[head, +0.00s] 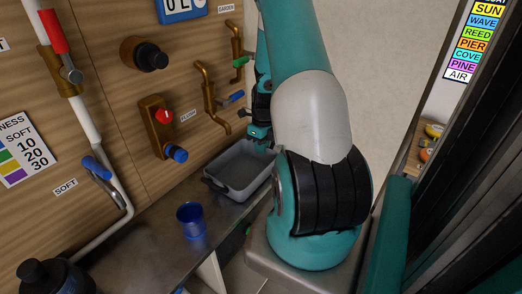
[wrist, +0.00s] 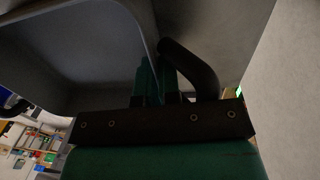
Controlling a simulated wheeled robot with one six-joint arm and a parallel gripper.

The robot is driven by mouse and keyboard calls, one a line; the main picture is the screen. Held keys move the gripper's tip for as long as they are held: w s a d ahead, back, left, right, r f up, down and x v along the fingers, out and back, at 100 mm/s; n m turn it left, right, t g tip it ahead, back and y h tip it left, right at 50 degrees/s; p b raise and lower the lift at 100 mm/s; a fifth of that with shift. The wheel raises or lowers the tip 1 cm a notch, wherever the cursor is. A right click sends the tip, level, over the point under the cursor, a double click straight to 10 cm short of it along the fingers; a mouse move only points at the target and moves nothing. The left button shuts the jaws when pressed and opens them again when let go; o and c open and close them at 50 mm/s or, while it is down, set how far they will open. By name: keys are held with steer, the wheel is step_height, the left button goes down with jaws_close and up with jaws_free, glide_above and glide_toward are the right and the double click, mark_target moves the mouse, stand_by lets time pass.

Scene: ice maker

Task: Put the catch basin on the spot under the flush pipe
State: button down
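The catch basin (head: 219,187) is a grey rectangular tray with black handles, at the counter's far end in the head view. In the wrist view, its inner wall (wrist: 75,75) fills the upper left, with a black handle (wrist: 203,68) to the right. My gripper (head: 262,138) is at the basin's far right end. In the wrist view its teal fingers (wrist: 157,82) are close together on either side of the basin's rim, beside the handle, and look shut on it. No marked spot shows.
A blue cup (head: 191,220) stands on the metal counter (head: 150,240) left of the basin. A bronze fitting with red and blue knobs (head: 160,130), a curved white pipe (head: 120,200) and a black knob (head: 144,54) stick out from the wood panel. Bare counter lies around the cup.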

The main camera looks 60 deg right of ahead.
steer(key=shift+f, duration=0.1)
steer(key=c, duration=1.3)
jaws_free()
steer(key=shift+c, duration=0.2)
step_height(320, 180, up, 8)
steer(key=shift+d+b, duration=0.35)
steer(key=shift+d, duration=0.05)
steer(key=shift+f, duration=0.1)
